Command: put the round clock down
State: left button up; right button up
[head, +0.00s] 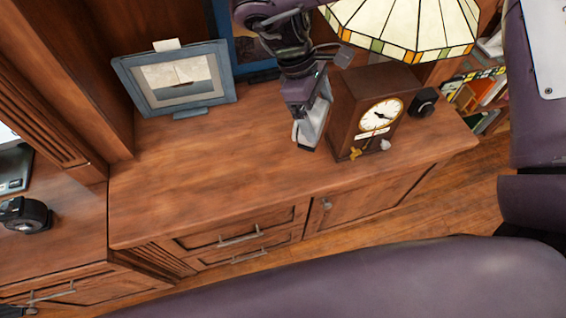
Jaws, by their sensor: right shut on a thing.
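My right gripper (308,122) hangs from the top middle, low over the wooden counter top (200,180). It is shut on a pale, thin thing (313,120), which I take for the round clock. It shows nearly edge-on and its face is hidden. I cannot tell whether its lower edge touches the counter. Just right of the gripper stands a brown wooden box clock (358,112) with a round white dial.
A blue framed picture (176,76) stands at the back left. A stained-glass lampshade (400,25) overhangs the back right. A small black object (423,102) is right of the box clock. The counter's left and middle front are clear. Another black device (25,214) sits far left.

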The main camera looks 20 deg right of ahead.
jog(key=n+t, duration=0.1)
jog(key=n, duration=0.1)
jog(key=w+a+f+n+t, duration=0.1)
jog(key=n, duration=0.4)
jog(key=shift+w+a+f+t+h, duration=0.15)
jog(key=shift+w+t+h, duration=0.15)
jog(key=shift+t+h, duration=0.1)
jog(key=w+a+n+t+y, duration=0.1)
jog(key=w+n+t+y, duration=0.45)
jog(key=n, duration=1.35)
pick_arm(q)
jog(key=r+p, duration=0.3)
jog(key=shift+d+r, duration=0.25)
jog(key=shift+d, duration=0.15)
pick_arm(e)
notch_tip(320, 180, down, 19)
jog(key=shift+a+f+g+h, duration=0.15)
jog(key=shift+a+g+h, duration=0.05)
jog(key=shift+g+h, duration=0.2)
jog(key=o, duration=0.9)
jog(key=shift+f, duration=0.1)
pick_arm(q)
notch_tip(320, 180, down, 2)
jog(key=shift+a+f+b, duration=0.1)
jog(key=shift+b, duration=0.85)
pick_arm(e)
jog(key=shift+o, duration=0.2)
jog(key=v, duration=1.2)
